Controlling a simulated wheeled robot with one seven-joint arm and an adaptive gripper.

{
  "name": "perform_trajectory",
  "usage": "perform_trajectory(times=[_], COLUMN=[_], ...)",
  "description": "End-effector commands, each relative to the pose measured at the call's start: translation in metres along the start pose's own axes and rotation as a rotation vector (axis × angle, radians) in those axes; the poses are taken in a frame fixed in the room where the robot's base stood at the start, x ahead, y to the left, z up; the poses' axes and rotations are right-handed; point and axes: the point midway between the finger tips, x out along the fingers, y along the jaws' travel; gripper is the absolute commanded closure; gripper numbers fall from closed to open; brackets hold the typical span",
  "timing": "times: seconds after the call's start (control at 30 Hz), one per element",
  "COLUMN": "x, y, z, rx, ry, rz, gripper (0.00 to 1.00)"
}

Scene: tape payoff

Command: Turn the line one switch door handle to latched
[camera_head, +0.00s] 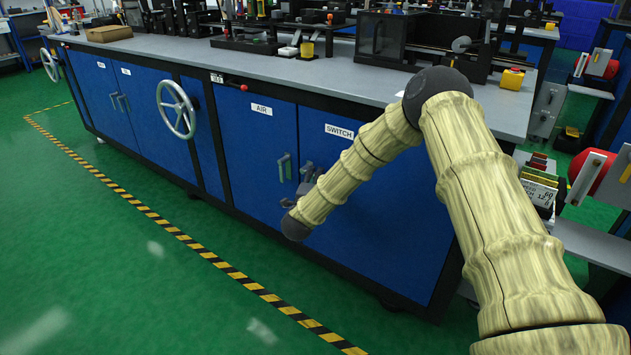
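The blue door labelled SWITCH (385,225) is on the front of the long bench, right of the door labelled AIR (258,150). My arm crosses in front of the SWITCH door, with its wrist low near the door's left edge. My gripper (308,178) shows as a small dark grey shape beside the arm, close to the left edge of the SWITCH door. Its fingers are too small and covered to tell open from shut. The SWITCH door handle cannot be made out apart from the gripper.
A grey handwheel (176,109) stands out from the bench front on the left. A red-handled lever (236,86) sits above the AIR door. The green floor (150,270) before the bench is clear, with a yellow-black stripe (195,243) along it.

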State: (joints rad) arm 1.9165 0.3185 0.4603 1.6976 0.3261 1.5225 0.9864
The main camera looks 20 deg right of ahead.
Motion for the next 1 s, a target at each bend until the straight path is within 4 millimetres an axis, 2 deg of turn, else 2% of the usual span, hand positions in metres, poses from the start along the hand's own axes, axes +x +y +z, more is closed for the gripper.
perform_trajectory(times=[0.37, 0.57, 0.6, 0.87, 1.0], x=[0.005, 0.005, 0.005, 0.005, 0.003], y=[0.000, 0.000, 0.000, 0.001, 0.005], z=[0.000, 0.000, 0.000, 0.002, 0.013], rx=[-0.001, -0.001, -0.001, 0.002, 0.023], ry=[-0.001, -0.001, -0.001, -0.002, -0.014], rz=[0.001, 0.001, 0.001, 0.000, -0.009], gripper=[0.64, 0.97, 1.00, 1.00, 1.00])
